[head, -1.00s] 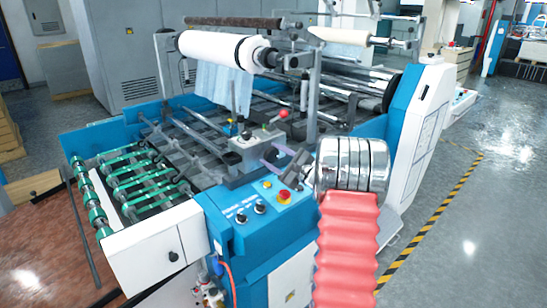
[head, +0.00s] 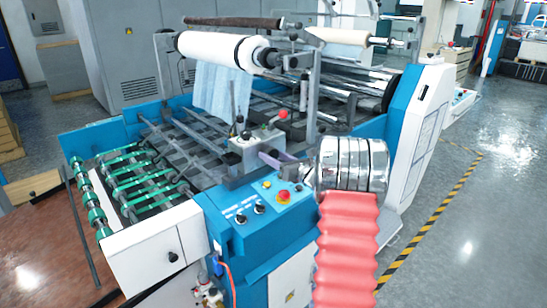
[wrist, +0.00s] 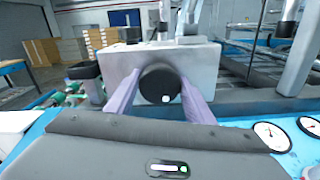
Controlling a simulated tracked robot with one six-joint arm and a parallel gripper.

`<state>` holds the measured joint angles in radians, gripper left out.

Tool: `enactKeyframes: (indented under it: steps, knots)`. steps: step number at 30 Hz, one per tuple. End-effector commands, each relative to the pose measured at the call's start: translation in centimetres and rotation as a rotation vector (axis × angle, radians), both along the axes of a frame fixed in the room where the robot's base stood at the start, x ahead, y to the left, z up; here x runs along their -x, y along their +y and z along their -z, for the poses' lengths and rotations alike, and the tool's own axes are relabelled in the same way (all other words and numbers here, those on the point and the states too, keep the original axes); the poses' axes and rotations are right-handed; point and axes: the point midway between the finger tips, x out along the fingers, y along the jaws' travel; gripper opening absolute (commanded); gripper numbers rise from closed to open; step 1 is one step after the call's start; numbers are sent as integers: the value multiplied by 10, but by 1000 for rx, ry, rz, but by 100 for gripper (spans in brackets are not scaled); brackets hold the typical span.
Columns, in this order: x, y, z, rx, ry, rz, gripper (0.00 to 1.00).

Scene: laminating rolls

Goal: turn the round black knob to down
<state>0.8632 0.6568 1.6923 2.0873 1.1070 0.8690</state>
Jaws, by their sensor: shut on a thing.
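The round black knob (wrist: 160,84) is on the front face of a pale grey box (wrist: 125,68) in the wrist view. A white mark sits at the lower middle of the knob's face. My gripper (wrist: 160,88) has one purple finger on each side of the knob and is shut on it. In the head view the grey box (head: 247,152) stands on the blue machine, with my gripper (head: 268,158) at its right side. The knob is not clearly visible there.
A blue control panel with a red button (head: 283,196) and small black knobs lies below my gripper. A lever with a red ball (head: 283,113) rises behind the grey box. Round gauges (wrist: 271,136) sit at the right in the wrist view.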

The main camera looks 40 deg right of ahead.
Motion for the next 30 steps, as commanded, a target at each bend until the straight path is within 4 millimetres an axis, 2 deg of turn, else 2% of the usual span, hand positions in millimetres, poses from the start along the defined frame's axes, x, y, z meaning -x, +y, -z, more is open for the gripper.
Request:
enactKeyframes:
  steps: [1, 9, 22, 23, 30]
  knots:
    - [1, -1, 6, -30, 11, 4, 26]
    - [1, -1, 6, -116, 13, 4, 26]
    - [1, -1, 6, -125, 12, 3, 26]
    - [1, -1, 6, -125, 12, 3, 50]
    - [0, 0, 3, -122, 8, 1, 66]
